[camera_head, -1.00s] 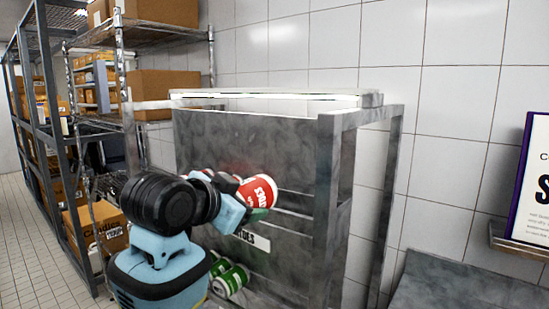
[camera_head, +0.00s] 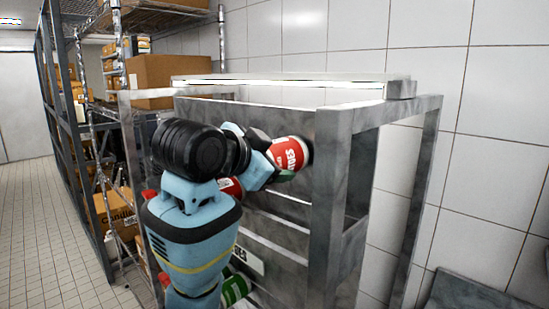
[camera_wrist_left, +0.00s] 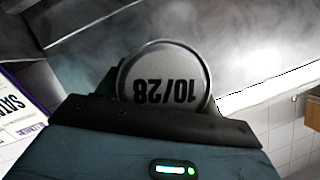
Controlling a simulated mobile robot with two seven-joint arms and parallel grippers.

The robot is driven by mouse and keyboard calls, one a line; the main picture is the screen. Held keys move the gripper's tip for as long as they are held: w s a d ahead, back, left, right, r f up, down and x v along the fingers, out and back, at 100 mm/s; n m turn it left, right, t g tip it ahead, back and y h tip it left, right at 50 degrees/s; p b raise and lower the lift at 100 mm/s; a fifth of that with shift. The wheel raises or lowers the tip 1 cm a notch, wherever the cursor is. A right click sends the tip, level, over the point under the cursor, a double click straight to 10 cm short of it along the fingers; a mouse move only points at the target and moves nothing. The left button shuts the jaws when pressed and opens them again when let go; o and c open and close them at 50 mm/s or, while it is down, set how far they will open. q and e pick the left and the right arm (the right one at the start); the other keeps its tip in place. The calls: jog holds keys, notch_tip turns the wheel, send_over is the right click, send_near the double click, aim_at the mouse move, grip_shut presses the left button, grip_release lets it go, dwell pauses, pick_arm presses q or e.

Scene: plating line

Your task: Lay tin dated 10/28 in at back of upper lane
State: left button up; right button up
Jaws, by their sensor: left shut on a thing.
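My left gripper (camera_head: 268,162) is shut on a red tin (camera_head: 288,154) with white lettering. The tin lies on its side beside the right front post of the grey metal rack (camera_head: 330,200), at about the height of its upper part. In the left wrist view its pale lid (camera_wrist_left: 165,78) reads 10/28, upside down. I cannot tell whether the tin touches the rack. Another red tin (camera_head: 231,188) shows lower down, partly behind my left arm. The upper lane is mostly hidden by my arm. My right gripper is not in view.
A green tin (camera_head: 236,289) lies low in the rack, near a white label strip (camera_head: 249,260). The rack's posts and top bar (camera_head: 300,83) stand close around the held tin. Wire shelving with cardboard boxes (camera_head: 165,75) stands at the back left. The floor at left is clear.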

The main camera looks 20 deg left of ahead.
pick_arm(q)
jog(key=shift+s+f, duration=0.15)
notch_tip(320, 180, down, 2)
notch_tip(320, 180, down, 9)
jog(key=shift+b, duration=0.35)
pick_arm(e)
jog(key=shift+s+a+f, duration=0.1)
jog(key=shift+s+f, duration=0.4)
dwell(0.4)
pick_arm(q)
jog(key=o, duration=1.4)
